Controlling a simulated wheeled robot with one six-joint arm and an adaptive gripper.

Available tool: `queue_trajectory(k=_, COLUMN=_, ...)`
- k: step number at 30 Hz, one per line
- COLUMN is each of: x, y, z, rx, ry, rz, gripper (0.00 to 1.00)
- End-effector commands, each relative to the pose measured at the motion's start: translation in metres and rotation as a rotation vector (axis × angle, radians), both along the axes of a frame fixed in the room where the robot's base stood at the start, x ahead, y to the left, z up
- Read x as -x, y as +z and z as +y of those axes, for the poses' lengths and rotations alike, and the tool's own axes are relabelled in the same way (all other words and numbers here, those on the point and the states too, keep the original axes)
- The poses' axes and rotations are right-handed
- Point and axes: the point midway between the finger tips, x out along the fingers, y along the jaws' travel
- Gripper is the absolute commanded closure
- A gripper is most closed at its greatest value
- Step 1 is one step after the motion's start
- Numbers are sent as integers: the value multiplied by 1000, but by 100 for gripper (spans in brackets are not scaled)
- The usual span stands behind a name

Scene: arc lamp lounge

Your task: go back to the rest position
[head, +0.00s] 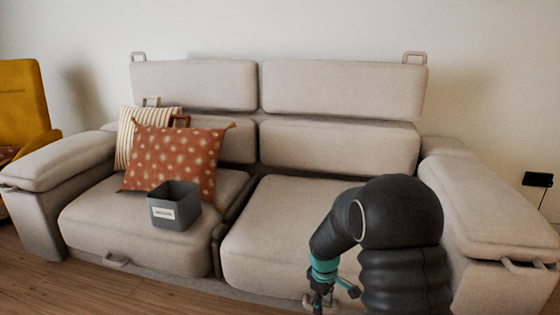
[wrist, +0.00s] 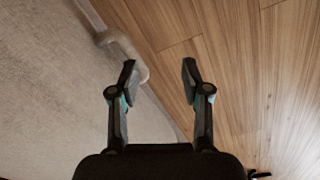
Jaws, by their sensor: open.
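My gripper (wrist: 158,74) is open, with nothing between its two fingers in the wrist view. There it hangs over the wooden floor (wrist: 225,50) and the front edge of the sofa seat. In the head view my gripper (head: 322,303) is at the bottom edge, pointing down in front of the right seat cushion, and its fingertips are partly cut off. My dark arm hides part of the right seat and the sofa's front.
A beige sofa (head: 340,90) fills the middle. A grey labelled bin (head: 174,207) stands on its left seat, beside a rust dotted pillow (head: 185,155) and a striped pillow (head: 126,140). A yellow armchair (head: 22,95) is at far left. A handle (wrist: 122,50) protrudes from the sofa front.

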Motion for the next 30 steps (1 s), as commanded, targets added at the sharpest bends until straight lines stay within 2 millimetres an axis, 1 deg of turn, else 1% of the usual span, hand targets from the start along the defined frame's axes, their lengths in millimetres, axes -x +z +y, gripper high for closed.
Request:
queue_trajectory(k=1, x=11, y=8, z=-1, rx=-3, ry=-58, rz=10, gripper=52)
queue_trajectory(k=3, x=28, y=19, z=-2, rx=-8, ry=-146, rz=22, gripper=52)
queue_trajectory(k=8, x=61, y=49, z=-6, rx=-17, ry=-309, rz=29, gripper=52)
queue_trajectory(k=12, x=88, y=78, z=-9, rx=-28, ry=-435, rz=19, gripper=52)
queue_trajectory(k=21, x=143, y=133, z=-14, rx=-61, ry=-640, rz=-23, gripper=52)
queue_trajectory(k=30, x=195, y=178, z=-19, rx=-107, ry=-782, rz=-85, gripper=52)
